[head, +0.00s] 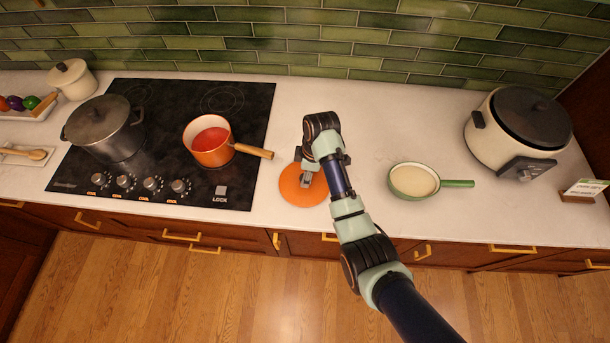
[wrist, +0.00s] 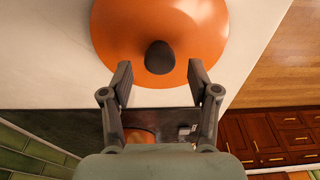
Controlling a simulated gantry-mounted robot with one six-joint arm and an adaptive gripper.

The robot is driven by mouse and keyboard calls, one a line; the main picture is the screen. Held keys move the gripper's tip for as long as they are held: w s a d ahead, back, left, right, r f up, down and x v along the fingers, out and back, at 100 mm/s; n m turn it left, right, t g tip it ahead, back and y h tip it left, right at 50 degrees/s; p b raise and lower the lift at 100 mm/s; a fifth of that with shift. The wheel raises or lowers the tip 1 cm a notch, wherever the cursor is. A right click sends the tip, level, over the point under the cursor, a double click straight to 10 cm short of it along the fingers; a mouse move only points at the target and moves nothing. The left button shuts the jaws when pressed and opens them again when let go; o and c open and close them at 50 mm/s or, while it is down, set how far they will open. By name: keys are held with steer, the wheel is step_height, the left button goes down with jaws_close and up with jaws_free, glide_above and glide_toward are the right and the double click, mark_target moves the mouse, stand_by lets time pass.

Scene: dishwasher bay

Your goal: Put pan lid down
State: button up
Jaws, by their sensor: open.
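An orange pan lid (head: 301,190) lies on the white counter, just right of the cooktop. In the wrist view the lid (wrist: 125,42) shows its dark knob (wrist: 159,58) at its middle. My gripper (head: 306,180) is over the lid, and part of the lid is hidden behind it in the head view. In the wrist view my gripper (wrist: 158,80) has its fingers apart, one on each side of the knob and clear of it. An orange saucepan (head: 212,156) with red contents and a wooden handle stands uncovered on the cooktop.
The black cooktop (head: 150,185) carries a grey lidded pot (head: 105,135) at left. A green-handled pan (head: 400,192) and a rice cooker (head: 497,150) stand on the counter to the right. The counter behind the pan (head: 415,125) is clear.

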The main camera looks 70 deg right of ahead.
step_height(320, 180, up, 9)
steer(key=s+p, duration=0.1)
steer(key=shift+s+d, duration=0.15)
steer(key=shift+d, duration=0.05)
steer(key=w+a+r+m+t+h, duration=0.1)
steer(key=w+a+r+t, duration=0.1)
steer(key=w+a, duration=0.55)
steer(key=w+a+r+t+h, duration=0.1)
steer(key=w+a+r+t, duration=0.3)
steer(key=a, duration=0.7)
steer(key=a+r+t, duration=0.1)
steer(key=a+r, duration=0.2)
steer(key=a, duration=0.4)
steer(key=a+r+m+t+y, duration=0.1)
steer(key=a+r, duration=0.3)
steer(key=a, duration=0.4)
steer(key=s+a+r+m+t, duration=0.1)
steer(key=a+r+t, duration=0.2)
steer(key=a, duration=0.4)
steer(key=shift+a+r+y, duration=0.2)
steer(key=shift+r+y, duration=0.1)
steer(key=shift+r, duration=0.3)
steer(key=shift+s, duration=0.1)
